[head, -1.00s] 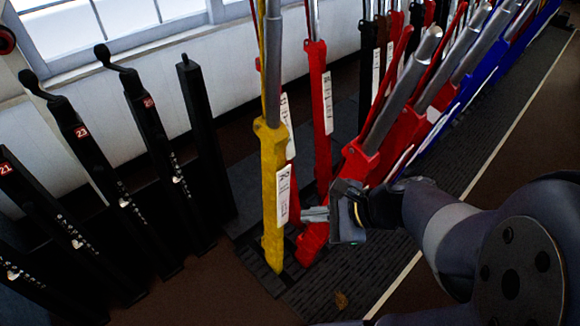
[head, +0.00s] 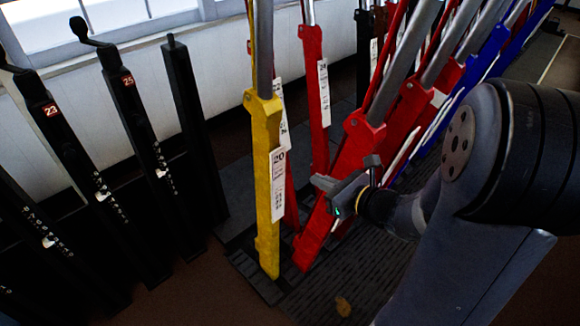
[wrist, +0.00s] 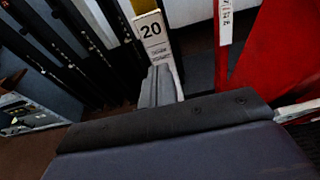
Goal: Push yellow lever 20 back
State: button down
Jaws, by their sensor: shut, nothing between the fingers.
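The yellow lever 20 (head: 266,180) stands nearly upright near the middle of the head view, with a white plate marked 20 (head: 278,182) on its right side. Its upper steel part runs out of the top of the picture. The plate also shows in the wrist view (wrist: 153,38), straight ahead of the fingers. My gripper (head: 320,182) is shut and empty, just right of the plate in the head view. In the wrist view the closed fingers (wrist: 158,85) point at the lower part of the plate. I cannot tell whether they touch it.
A leaning red lever (head: 355,160) is close behind and beside my gripper, with more red and blue levers (head: 440,125) to the right. Another red lever (head: 315,100) stands behind. Black posts (head: 140,130) stand at the left. A dark grid floor (head: 320,285) lies in front.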

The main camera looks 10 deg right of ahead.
aim_at(281, 160)
jog(key=x, duration=0.3)
jog(key=b+x, duration=0.1)
jog(key=x, duration=0.3)
jog(key=r+x, duration=0.1)
jog(key=x, duration=0.2)
jog(key=shift+w+a, duration=0.25)
